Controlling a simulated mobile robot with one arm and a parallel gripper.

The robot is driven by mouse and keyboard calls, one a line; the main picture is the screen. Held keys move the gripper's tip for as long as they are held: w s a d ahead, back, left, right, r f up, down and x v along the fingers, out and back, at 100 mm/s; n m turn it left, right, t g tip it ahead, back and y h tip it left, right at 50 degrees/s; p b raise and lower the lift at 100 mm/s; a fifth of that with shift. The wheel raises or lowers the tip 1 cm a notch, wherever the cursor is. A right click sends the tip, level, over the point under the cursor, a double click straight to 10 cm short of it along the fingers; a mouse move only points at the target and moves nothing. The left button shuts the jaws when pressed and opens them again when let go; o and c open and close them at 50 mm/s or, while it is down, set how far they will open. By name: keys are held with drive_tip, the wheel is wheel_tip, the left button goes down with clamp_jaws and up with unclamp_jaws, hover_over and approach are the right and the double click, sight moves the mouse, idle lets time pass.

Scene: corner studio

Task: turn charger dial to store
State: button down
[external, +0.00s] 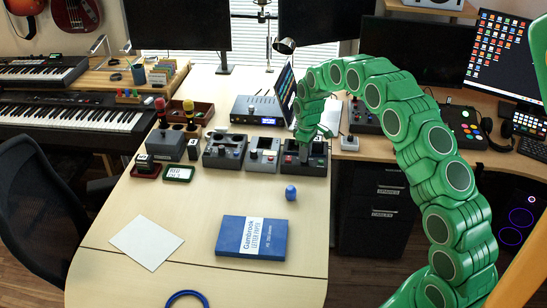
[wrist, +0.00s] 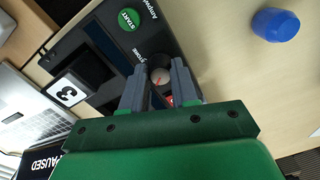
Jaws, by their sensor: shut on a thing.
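The charger is the dark box (external: 314,168) at the right end of the device row on the desk. My gripper (wrist: 157,82) is shut on the dial, one grey finger on each side. In the external view my gripper (external: 304,152) reaches down onto the charger and hides the dial.
A blue knob-like object (external: 291,193) stands in front of the charger. A grey device (external: 263,155) sits close on its left. A laptop (external: 284,92) stands behind.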

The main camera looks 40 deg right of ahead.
drive_tip(key=m, duration=0.4)
drive_tip(key=shift+m, duration=0.3)
drive_tip(key=m, duration=0.3)
drive_tip(key=shift+m, duration=0.3)
drive_tip(key=m, duration=0.4)
drive_tip(key=shift+a, duration=0.1)
drive_tip(key=shift+m, duration=2.5)
drive_tip(key=c, duration=0.9)
unclamp_jaws()
drive_tip(key=shift+o, duration=0.2)
